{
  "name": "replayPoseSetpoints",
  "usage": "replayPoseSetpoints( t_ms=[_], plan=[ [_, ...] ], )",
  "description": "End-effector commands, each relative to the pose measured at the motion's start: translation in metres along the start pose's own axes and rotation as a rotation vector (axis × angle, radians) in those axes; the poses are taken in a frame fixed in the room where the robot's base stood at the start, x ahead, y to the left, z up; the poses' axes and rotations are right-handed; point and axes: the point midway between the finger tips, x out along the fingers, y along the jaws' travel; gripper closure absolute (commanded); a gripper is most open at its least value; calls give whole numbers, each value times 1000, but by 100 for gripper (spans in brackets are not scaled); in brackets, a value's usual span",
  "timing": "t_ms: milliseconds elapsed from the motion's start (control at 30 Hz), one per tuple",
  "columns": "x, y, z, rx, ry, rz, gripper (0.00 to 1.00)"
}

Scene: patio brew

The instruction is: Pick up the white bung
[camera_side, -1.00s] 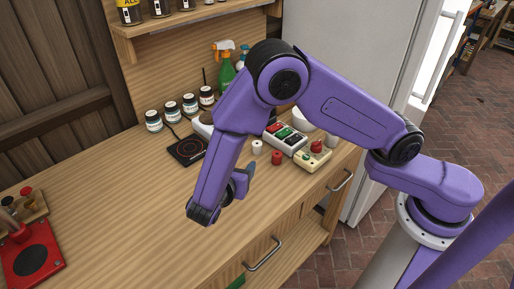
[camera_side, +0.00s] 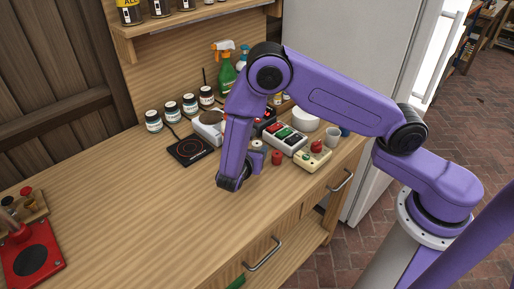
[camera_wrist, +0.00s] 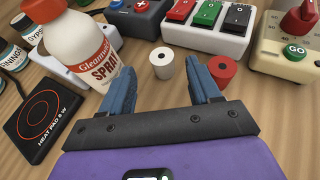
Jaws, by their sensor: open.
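The white bung (camera_wrist: 162,63) stands on the wooden counter in the wrist view, a small white cylinder with a dark hole in its top. It lies beyond my gripper (camera_wrist: 160,82), between the lines of its two blue fingers. The fingers are spread apart with nothing between them. In the side view the bung (camera_side: 257,146) shows partly, just past my gripper (camera_side: 262,160), with its lower part hidden. A red bung (camera_wrist: 223,70) stands to its right, close to the right finger; it also shows in the side view (camera_side: 277,158).
A spray bottle (camera_wrist: 82,45) stands close to the left finger. A heat pad (camera_wrist: 42,108) lies at the left. A switch box (camera_wrist: 207,35) and a cream box with a GO button (camera_wrist: 285,60) stand behind. The counter front (camera_side: 150,220) is clear.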

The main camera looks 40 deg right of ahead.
Motion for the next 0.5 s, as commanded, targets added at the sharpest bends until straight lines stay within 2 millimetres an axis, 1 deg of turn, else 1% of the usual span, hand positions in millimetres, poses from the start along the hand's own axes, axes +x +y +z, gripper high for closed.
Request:
replayPoseSetpoints(
  t_ms=[33, 200, 333, 500],
  plan=[
    [9, -2, -1, 0, 0, -4, 38],
    [31, -3, -2, 2, 1, -3, 38],
    [38, -3, -2, 1, 1, -1, 38],
    [38, -3, -2, 1, 1, -1, 38]
  ],
)
